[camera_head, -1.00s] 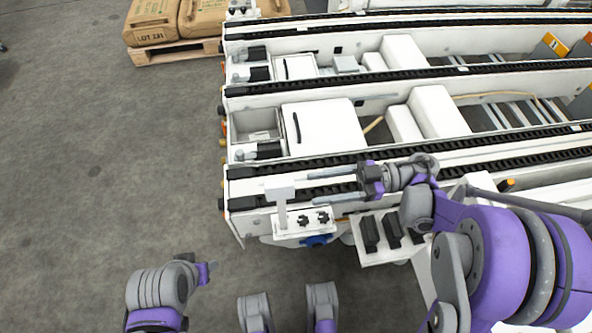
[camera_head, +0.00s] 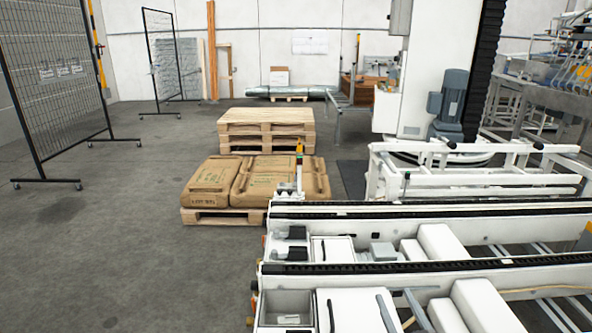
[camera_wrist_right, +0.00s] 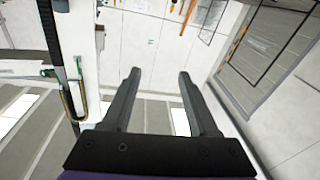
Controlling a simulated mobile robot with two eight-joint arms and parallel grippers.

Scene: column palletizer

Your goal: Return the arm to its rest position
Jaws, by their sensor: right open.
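My right gripper (camera_head: 393,293) shows at the bottom edge of the head view as two dark finger ends pointing up, in front of the white conveyor frame. In the right wrist view my right gripper (camera_wrist_right: 160,74) has its two dark fingers apart, with nothing between them. Most of my right arm is out of the head view. My left gripper is in neither current view.
The white conveyor (camera_head: 430,268) with black chains fills the lower right. Brown sacks (camera_head: 263,180) lie on a pallet behind it, with stacked empty pallets (camera_head: 266,128) farther back. A mesh fence (camera_head: 62,85) stands left. The grey floor at left is clear.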

